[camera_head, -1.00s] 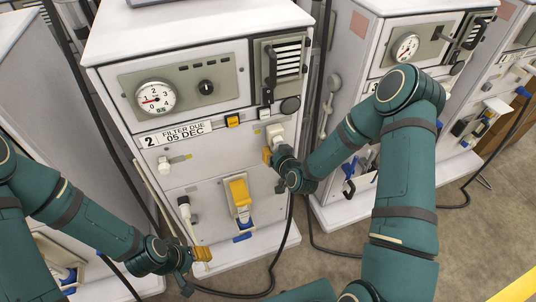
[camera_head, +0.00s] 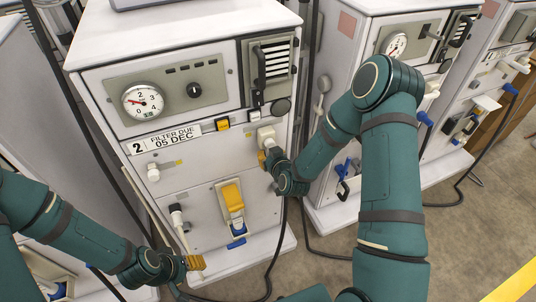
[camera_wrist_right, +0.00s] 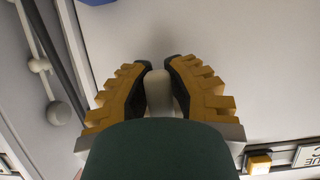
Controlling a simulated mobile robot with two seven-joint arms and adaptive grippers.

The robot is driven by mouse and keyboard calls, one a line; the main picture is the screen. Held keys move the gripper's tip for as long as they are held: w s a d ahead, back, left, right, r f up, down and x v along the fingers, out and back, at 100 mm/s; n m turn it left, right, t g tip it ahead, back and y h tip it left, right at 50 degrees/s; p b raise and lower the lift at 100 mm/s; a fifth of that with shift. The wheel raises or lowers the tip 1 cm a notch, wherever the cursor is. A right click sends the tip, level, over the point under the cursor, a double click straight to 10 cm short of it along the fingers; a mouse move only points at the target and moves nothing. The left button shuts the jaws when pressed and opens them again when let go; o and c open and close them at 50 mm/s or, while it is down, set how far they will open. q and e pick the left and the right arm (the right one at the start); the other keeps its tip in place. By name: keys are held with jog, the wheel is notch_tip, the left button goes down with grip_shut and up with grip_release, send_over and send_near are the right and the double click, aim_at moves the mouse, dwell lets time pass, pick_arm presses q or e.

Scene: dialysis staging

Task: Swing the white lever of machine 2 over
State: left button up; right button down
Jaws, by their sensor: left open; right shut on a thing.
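Machine 2 (camera_head: 95,65) stands in the middle of the head view, with a "2" and "FILTER DUE 05 DEC" label (camera_head: 165,140). My right gripper (camera_head: 264,158) is at this lever. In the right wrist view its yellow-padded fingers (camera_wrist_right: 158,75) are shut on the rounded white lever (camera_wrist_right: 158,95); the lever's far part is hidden. My left gripper (camera_head: 196,264) is open and empty, low at the machine's front left.
A yellow handle (camera_head: 231,196) over a blue part sits low on machine 2. A white knob (camera_head: 153,172) is at its left. Neighbouring machines (camera_head: 350,50) stand close on both sides. A dark cable (camera_head: 273,255) hangs in front.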

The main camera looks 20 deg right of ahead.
jog(key=c, duration=0.9)
grip_release()
jog(key=shift+s, duration=0.1)
jog(key=shift+o, duration=0.2)
jog(key=v, duration=1.2)
jog(key=s+a+f+m+g+y, duration=0.2)
jog(key=s+a+f+g+y, duration=0.1)
jog(key=s+a+f+g, duration=0.9)
jog(key=shift+s+a+f, duration=0.35)
jog(key=shift+s+f, duration=0.1)
jog(key=shift+s, duration=0.25)
